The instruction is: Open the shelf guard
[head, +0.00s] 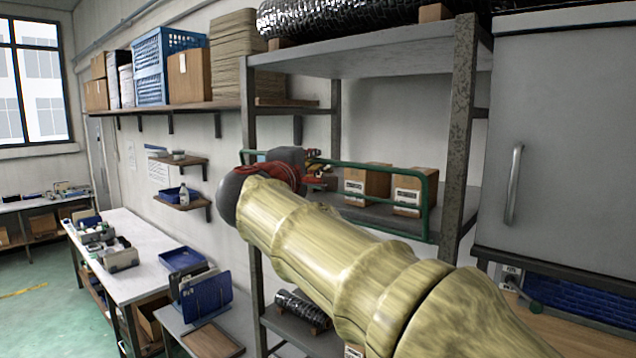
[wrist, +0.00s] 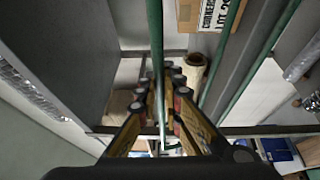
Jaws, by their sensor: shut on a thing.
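The shelf guard (head: 433,205) is a green tubular frame standing upright across the front of the middle shelf (head: 370,214). My gripper (head: 316,162) is at the guard's upper rail, left of the boxes, with my arm hiding the guard's lower left part. In the wrist view my gripper (wrist: 162,100) has its fingers on either side of a green rail of the guard (wrist: 155,40) and is shut on it. The guard's left end is mostly hidden behind my wrist.
Two cardboard boxes (head: 367,182) (head: 412,192) stand behind the guard. A rusty shelf post (head: 461,120) and a grey cabinet (head: 570,130) with a handle stand at the right. A workbench (head: 130,255) with trays is at the left.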

